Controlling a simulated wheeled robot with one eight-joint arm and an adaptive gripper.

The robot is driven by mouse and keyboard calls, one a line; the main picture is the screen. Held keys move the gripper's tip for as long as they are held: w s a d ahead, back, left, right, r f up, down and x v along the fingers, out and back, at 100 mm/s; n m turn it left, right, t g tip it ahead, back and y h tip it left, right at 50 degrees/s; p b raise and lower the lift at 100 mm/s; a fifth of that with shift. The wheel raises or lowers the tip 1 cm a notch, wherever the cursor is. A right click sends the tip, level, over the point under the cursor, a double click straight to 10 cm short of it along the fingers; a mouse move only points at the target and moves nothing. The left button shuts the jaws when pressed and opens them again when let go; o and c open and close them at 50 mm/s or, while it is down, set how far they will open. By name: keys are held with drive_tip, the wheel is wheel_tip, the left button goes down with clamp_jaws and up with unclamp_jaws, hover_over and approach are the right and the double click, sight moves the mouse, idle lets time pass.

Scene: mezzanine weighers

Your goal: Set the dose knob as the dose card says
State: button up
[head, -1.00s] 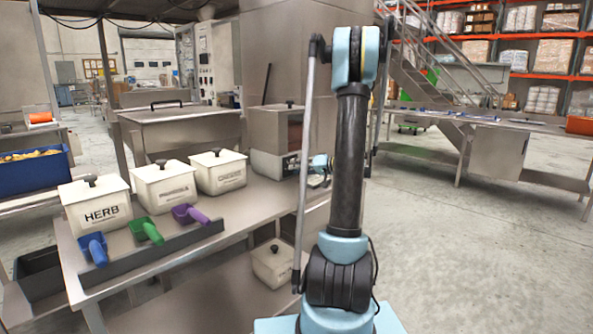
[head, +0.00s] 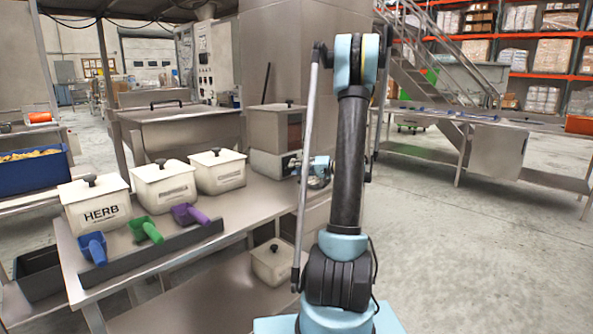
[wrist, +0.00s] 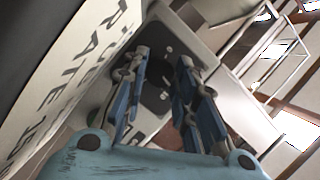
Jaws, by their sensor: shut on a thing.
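The dosing machine (head: 267,165), with a dark-windowed hopper on a white base, stands at the bench's right end in the head view. My gripper (head: 305,174) is at its front right, partly hidden by my arm. In the wrist view my gripper's two blue-padded fingers (wrist: 163,68) are either side of the dark dose knob (wrist: 156,92) and shut on it. The knob's pointer and scale cannot be read.
Three lidded white bins, including the HERB bin (head: 96,204), stand on the steel bench. Blue, green (head: 146,229) and purple scoops lie along its front rack. Another white bin (head: 273,262) is on the shelf below. Open floor lies to the right.

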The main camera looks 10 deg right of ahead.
drive_tip(key=o, duration=1)
drive_tip(key=shift+o, duration=0.2)
drive_tip(key=v, duration=1.2)
drive_tip(key=shift+f, duration=0.15)
